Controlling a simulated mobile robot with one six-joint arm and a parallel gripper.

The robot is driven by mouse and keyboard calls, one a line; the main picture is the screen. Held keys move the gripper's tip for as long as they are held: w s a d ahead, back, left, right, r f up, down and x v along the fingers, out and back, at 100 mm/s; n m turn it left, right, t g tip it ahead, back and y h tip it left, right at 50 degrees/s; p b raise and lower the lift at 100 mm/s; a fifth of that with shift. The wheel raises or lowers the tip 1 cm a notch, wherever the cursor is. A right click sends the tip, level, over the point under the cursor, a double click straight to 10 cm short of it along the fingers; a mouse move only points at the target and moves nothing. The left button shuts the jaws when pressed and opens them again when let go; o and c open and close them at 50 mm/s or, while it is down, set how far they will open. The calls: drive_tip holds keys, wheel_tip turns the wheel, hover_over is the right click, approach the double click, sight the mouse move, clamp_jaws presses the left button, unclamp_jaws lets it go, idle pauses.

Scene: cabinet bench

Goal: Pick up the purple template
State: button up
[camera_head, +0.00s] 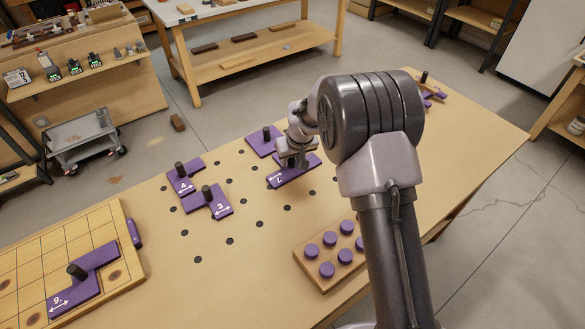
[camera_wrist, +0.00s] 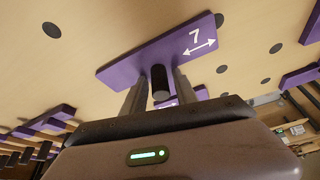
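Several flat purple templates with black knobs lie on the wooden bench (camera_head: 270,235); which one the task means cannot be told. The one at my gripper (camera_head: 291,160) is a purple template marked 7 (camera_head: 305,170), partly hidden by the gripper in the head view. In the wrist view this template (camera_wrist: 125,67) is a long purple bar, and its black knob (camera_wrist: 160,80) stands between my fingertips (camera_wrist: 160,90). The fingers are apart, with a small gap showing on each side of the knob. The template appears to lie on the bench.
Templates marked 4 (camera_head: 184,180) and 3 (camera_head: 212,203) lie to the left, and another template (camera_head: 261,142) lies close behind. A template marked 9 (camera_head: 90,280) sits on a gridded board (camera_head: 30,262). A wooden block with purple round pegs (camera_head: 308,270) stands at the front right.

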clamp_jaws()
drive_tip(key=shift+r, duration=0.1)
